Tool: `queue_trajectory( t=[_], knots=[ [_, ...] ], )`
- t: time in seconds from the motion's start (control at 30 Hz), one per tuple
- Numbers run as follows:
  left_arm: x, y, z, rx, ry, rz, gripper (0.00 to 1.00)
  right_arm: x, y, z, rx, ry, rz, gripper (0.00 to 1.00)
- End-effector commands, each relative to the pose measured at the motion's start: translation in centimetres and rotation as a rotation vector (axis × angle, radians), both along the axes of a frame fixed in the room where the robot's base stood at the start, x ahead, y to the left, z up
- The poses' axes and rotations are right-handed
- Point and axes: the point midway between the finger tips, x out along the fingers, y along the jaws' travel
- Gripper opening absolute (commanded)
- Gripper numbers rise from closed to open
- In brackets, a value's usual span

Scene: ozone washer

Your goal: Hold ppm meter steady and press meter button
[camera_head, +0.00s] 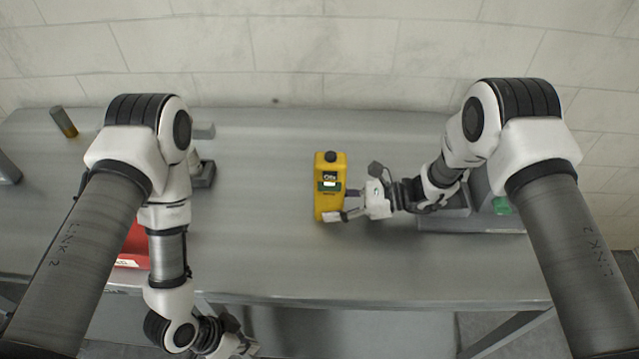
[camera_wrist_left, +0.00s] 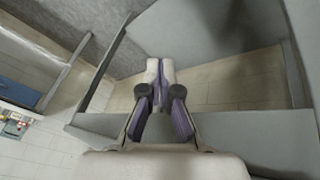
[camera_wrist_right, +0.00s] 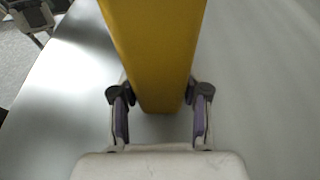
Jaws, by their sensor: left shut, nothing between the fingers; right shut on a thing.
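The yellow ppm meter (camera_head: 329,200) stands upright on the grey table near the middle in the head view. It has a dark knob on top and a small lit display with a green band. My right gripper (camera_head: 345,206) is shut on the meter from the right. In the right wrist view the yellow body (camera_wrist_right: 152,50) sits between the two fingers (camera_wrist_right: 158,108). My left gripper (camera_head: 243,346) hangs low in front of the table's front edge, away from the meter. In the left wrist view its fingertips (camera_wrist_left: 160,68) are together and empty. No separate meter button can be made out.
A grey tray-like unit (camera_head: 470,222) with a green part (camera_head: 502,205) lies right of the meter. A red bin (camera_head: 133,247) is partly hidden behind my left arm. A dark cylinder with a yellowish end (camera_head: 64,122) is at the far left. The table (camera_head: 260,200) is clear left of the meter.

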Motion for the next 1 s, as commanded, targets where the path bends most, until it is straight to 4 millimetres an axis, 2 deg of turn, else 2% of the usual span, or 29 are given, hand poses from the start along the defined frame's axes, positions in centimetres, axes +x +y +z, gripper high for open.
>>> queue_trajectory(
  t=[0.03,0.1,0.2,0.33,0.47,0.53,0.6,0.7,0.8,0.9,1.0],
  knots=[
    [-0.4,-2.2,0.8,-0.094,-0.068,-0.147,0.0,0.0,0.0,-0.1,-0.001,0.001,0.0,0.26],
    [-1.4,-5.5,2.6,-0.252,-0.183,-0.365,0.0,0.0,0.0,-0.1,-0.001,0.001,0.0,0.26],
    [-3.6,-9.2,5.9,-0.488,-0.35,-0.621,0.0,0.0,0.0,-0.1,-0.001,0.001,0.0,0.26],
    [-6.6,-11.7,10.6,-0.775,-0.559,-0.851,0.0,0.0,0.0,-0.1,-0.001,0.001,0.0,0.26],
    [-8.1,-12.1,15.3,-1.018,-0.818,-1.002,0.0,0.0,0.0,-0.1,-0.001,0.001,0.0,0.26],
    [-6.5,-11.4,17.7,-1.073,-1.065,-1.074,0.0,0.0,0.0,0.0,-0.001,0.001,0.0,0.26],
    [-2.3,-10.3,19.1,-0.97,-1.331,-1.132,0.0,0.0,0.0,-0.1,-0.001,0.001,0.0,0.26],
    [3.7,-8.9,20.5,-0.744,-1.59,-1.174,0.0,0.0,0.0,-0.1,-0.001,0.001,0.0,0.26],
    [9.2,-7.0,22.3,-0.502,-1.781,-1.187,0.0,0.0,0.0,-0.1,-0.001,0.001,0.0,0.26],
    [13.3,-5.2,24.2,-0.303,-1.908,-1.184,0.0,0.0,0.0,-0.1,-0.001,0.001,0.0,0.26],
    [15.5,-4.1,25.4,-0.187,-1.971,-1.177,0.0,0.0,0.0,-0.1,-0.001,0.001,0.0,0.26]
  ],
)
